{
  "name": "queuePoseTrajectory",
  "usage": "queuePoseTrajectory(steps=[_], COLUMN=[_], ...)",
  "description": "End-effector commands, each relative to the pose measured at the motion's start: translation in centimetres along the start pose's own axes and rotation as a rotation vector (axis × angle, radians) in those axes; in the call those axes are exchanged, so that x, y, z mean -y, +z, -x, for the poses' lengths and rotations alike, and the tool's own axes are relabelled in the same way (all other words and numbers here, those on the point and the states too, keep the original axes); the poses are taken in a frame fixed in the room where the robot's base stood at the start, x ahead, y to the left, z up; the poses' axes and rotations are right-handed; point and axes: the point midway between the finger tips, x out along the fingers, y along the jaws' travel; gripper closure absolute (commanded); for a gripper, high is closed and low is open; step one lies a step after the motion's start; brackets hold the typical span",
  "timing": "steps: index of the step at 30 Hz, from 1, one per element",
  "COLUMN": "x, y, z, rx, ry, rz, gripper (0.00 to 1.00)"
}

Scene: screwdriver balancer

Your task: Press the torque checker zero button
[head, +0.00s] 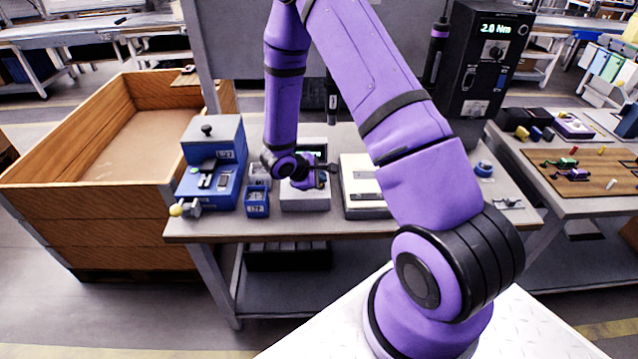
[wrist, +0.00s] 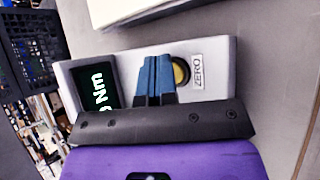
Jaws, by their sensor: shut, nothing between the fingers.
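The torque checker (wrist: 216,52) is a pale grey box in the wrist view. It has a dark display (wrist: 97,88) with pale green digits and "Nm". Its round yellow button (wrist: 181,72) sits beside a white ZERO label (wrist: 197,71). My gripper (wrist: 157,80) is shut and empty, its blue fingers together over the checker's face, just left of the button and covering part of its edge. I cannot tell whether the fingertips touch the button. In the head view the checker (head: 306,202) stands on the bench, partly hidden by my purple arm.
Left of the checker are small blue bins (head: 257,203) and a blue fixture (head: 212,165). A pale tray (head: 362,190) stands close on its right. A dark column with a "2.0 Nm" display (head: 495,29) rises behind right. A wooden crate (head: 100,215) is at left.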

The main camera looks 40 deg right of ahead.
Motion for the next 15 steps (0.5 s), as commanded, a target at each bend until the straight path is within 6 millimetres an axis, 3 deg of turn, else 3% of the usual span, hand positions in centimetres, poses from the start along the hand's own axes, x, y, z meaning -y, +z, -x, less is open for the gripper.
queuePoseTrajectory(steps=[15], x=[-0.47], y=[0.49], z=[0.65], rx=[0.0], ry=[0.001], rz=[0.0], gripper=[1.0])
